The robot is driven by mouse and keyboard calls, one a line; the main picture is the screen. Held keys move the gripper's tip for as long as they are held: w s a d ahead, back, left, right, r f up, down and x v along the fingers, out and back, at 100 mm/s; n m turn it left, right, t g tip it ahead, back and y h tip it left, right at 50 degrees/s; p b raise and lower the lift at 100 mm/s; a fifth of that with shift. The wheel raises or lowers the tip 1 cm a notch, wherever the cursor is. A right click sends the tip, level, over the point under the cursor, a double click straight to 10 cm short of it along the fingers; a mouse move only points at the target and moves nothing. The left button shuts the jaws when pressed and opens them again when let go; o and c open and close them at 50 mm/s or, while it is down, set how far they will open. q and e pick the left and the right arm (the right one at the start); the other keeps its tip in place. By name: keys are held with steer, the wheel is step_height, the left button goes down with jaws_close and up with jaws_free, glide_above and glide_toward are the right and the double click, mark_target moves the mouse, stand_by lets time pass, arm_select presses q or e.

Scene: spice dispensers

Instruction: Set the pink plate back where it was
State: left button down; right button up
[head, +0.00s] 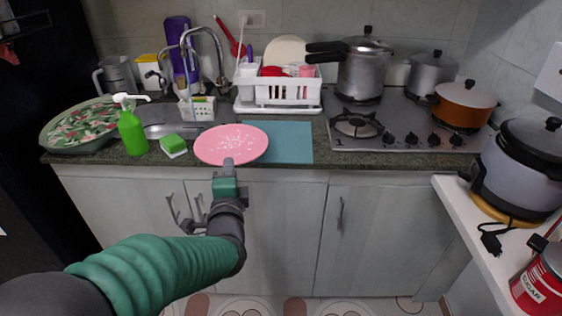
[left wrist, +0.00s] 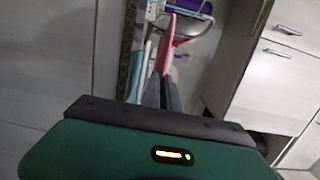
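The pink plate (head: 232,143), speckled with white, is near the counter's front edge, level or nearly so, between the green sponge and the blue mat (head: 289,142). It overlaps the mat's left part in the head view. My left gripper (head: 228,163) reaches up from below and meets the plate's front rim, with its fingers closed on it. In the left wrist view the plate (left wrist: 167,43) shows edge-on as a pink strip at the dark fingers (left wrist: 163,92). I cannot tell whether the plate touches the counter. My right gripper is not in view.
A green soap bottle (head: 132,132) and green sponge (head: 173,145) stand left of the plate, beside the sink and faucet (head: 207,58). A white dish rack (head: 279,92) stands behind the mat. The stove (head: 395,125) with pots is at right. The mat's right part is clear.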

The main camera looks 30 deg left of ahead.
mark_target(246, 161)
arm_select(q)
steer(key=w+d+p, duration=0.1)
steer(key=p, duration=0.1)
steer(key=w+d+r+p, duration=0.1)
steer(key=p, duration=0.1)
steer(key=shift+w+r, duration=0.25)
steer(key=w+f+p, duration=0.1)
steer(key=w+p, duration=0.1)
steer(key=p, duration=0.1)
steer(key=shift+f, duration=0.2)
steer(key=w+d+f+b, duration=0.1)
steer(key=w, duration=0.2)
steer(key=w+d+f+b, duration=0.1)
steer(key=w+d+f, duration=0.1)
steer(key=w+d+f+b, duration=0.1)
steer(key=w+f, duration=0.1)
steer(key=w, duration=0.1)
steer(key=shift+w+d, duration=0.3)
steer(key=shift+d, duration=0.05)
steer(key=shift+a, duration=0.25)
steer(key=c, duration=1.7)
jaws_free()
steer(key=shift+o, duration=0.5)
steer(key=shift+d, duration=0.2)
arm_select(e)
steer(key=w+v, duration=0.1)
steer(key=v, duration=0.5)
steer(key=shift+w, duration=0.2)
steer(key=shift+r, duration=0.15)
